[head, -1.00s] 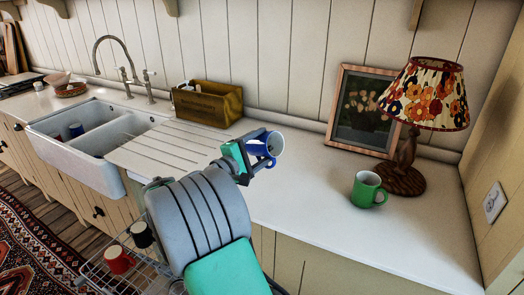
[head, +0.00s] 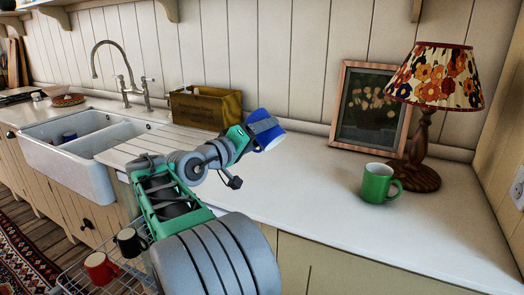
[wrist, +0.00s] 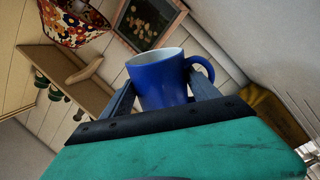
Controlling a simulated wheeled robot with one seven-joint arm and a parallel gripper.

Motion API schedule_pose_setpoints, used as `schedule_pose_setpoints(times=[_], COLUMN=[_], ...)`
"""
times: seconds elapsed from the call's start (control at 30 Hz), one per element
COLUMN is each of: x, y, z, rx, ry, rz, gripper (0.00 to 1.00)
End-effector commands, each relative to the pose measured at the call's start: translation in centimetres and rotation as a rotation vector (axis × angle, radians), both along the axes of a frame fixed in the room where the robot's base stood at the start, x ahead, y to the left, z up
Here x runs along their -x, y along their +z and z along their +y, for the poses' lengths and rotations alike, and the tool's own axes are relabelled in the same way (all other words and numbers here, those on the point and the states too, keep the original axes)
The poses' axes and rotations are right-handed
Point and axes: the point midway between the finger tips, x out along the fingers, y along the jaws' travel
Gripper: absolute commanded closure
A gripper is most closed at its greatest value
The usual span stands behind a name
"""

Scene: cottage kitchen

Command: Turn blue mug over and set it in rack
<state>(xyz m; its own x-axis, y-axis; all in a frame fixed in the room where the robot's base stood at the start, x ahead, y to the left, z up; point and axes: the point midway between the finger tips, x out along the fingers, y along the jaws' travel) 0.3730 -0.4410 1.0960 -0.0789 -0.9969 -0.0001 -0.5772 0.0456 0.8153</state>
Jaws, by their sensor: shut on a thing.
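The wire rack (head: 75,280) is at the lower left, below counter height, partly hidden by my arm. A red mug (head: 101,268) and a black mug (head: 130,242) stand in it.
A green mug (head: 377,184) stands on the counter (head: 310,205) at right, near a flowered lamp (head: 436,75) and a framed picture (head: 370,108). A wooden box (head: 205,108) stands by the wall. The sink (head: 75,175) is at left. The counter's middle is clear.

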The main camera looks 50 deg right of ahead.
Motion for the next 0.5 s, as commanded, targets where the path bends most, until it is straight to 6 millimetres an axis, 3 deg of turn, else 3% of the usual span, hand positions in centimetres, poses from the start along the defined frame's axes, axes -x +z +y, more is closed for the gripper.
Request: schedule_pose_setpoints(times=[0.03,0.13,0.37,0.5], x=[0.1,0.1,0.0,0.0], y=[-1.0,-0.5,0.2,-0.6], z=[0.0,0.0,0.0,0.0], rx=[0.01,0.016,0.017,0.023], ry=[0.0,0.0,-0.001,0.0], rz=[-0.074,-0.173,-0.195,-0.262], gripper=[0.87,0.87,0.87,0.87])
